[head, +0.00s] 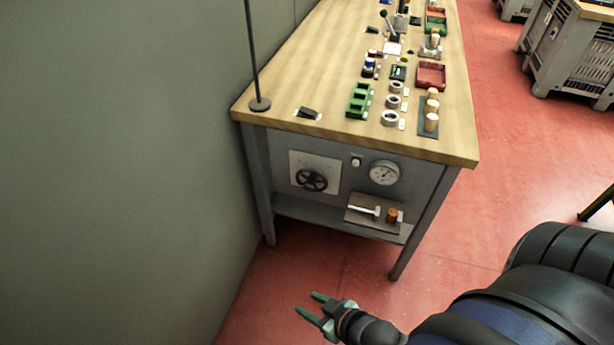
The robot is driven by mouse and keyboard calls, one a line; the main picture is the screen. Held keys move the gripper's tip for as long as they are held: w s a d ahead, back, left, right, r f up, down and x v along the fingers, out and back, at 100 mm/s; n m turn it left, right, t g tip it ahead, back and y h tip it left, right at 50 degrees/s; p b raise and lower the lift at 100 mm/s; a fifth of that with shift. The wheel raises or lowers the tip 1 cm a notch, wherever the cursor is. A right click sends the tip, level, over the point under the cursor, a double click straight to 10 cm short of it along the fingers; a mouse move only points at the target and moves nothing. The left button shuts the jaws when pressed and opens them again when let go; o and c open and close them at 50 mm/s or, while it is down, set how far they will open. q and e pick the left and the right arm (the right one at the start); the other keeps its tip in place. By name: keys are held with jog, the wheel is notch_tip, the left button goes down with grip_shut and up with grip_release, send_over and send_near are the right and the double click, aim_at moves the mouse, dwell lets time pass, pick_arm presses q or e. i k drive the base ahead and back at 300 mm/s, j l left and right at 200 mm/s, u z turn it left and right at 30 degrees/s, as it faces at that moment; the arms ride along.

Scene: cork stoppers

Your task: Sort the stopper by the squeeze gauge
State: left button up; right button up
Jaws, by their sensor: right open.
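Several pale cork stoppers (431,122) stand upright in a row on a dark strip at the bench's right side. A brown cork-like cylinder (392,215) stands on a small plate on the low shelf, beside a white-handled tool (364,210). A round dial gauge (384,172) is set in the bench's front panel; I cannot tell whether it is the squeeze gauge. My right gripper (315,307) is open and empty, with green fingertips, low over the floor in front of the bench. My left gripper is not in view.
The wooden bench (300,75) holds a green compartment tray (359,101), a red tray (431,75), several white rings (390,118) and a lever device (390,30). A black handwheel (311,180) sits on the front panel. A grey wall closes the left; red floor is free in front.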

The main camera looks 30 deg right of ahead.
aim_at(390, 217)
jog(key=z, duration=1.8)
